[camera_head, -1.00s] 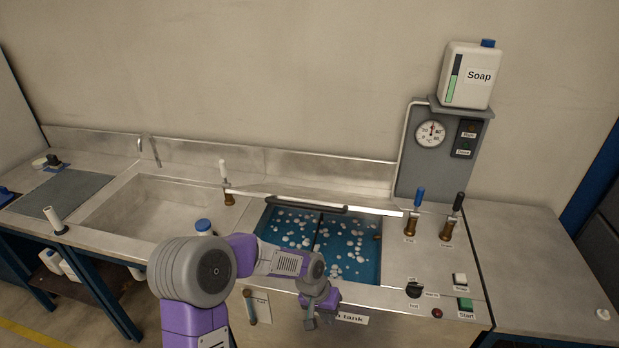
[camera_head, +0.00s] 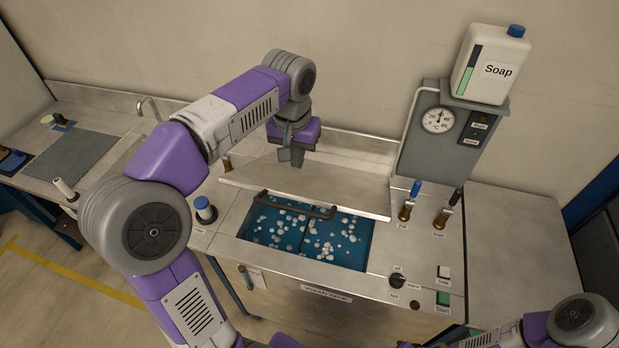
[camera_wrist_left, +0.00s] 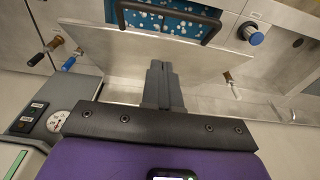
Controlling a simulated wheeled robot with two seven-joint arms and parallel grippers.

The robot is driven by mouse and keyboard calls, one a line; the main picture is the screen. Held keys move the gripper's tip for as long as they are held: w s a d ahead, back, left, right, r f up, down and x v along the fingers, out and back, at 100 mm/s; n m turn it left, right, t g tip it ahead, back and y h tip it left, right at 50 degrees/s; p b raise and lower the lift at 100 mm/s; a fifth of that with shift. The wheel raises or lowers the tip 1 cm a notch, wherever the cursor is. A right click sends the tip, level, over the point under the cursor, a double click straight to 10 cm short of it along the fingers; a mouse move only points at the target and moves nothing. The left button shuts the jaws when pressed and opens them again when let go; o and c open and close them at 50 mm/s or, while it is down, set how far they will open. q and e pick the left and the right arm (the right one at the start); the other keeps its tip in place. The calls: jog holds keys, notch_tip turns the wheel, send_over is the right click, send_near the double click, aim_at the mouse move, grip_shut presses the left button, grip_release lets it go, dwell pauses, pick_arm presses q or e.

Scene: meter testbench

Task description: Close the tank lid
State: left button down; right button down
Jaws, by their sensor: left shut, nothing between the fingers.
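The tank lid (camera_head: 340,187) is a flat metal panel, part open and tilted over the back of the tank, with a dark bar handle (camera_head: 318,212) at its front edge. Blue liquid with white bubbles (camera_head: 300,243) shows below and in front of it. My left gripper (camera_head: 290,157) is shut and empty at the lid's rear, upper side; contact cannot be told. In the left wrist view, its fingertips (camera_wrist_left: 160,68) point over the lid (camera_wrist_left: 205,62), with the handle (camera_wrist_left: 165,38) beyond. Part of my right arm shows at the lower right, but its gripper does not.
A blue-handled valve (camera_head: 410,200) and a dark-handled valve (camera_head: 446,210) stand right of the tank. The soap bottle (camera_head: 487,65) and gauge panel (camera_head: 437,120) rise behind them. A blue-capped bottle or knob (camera_head: 204,210) is left of the tank.

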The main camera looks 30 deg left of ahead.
pick_arm(q)
send_over(296, 208)
jog(key=w, duration=0.2)
notch_tip(296, 208, down, 9)
jog(key=f, duration=0.1)
jog(key=s+f, duration=0.1)
jog(key=f, duration=0.1)
jog(key=shift+s+a, duration=0.2)
jog(key=shift+s, duration=0.1)
jog(key=shift+s+f, duration=0.1)
jog(key=shift+f, duration=0.45)
pick_arm(e)
jog(key=shift+s+f, duration=0.1)
jog(key=shift+s, duration=0.5)
pick_arm(q)
jog(key=shift+d, duration=0.1)
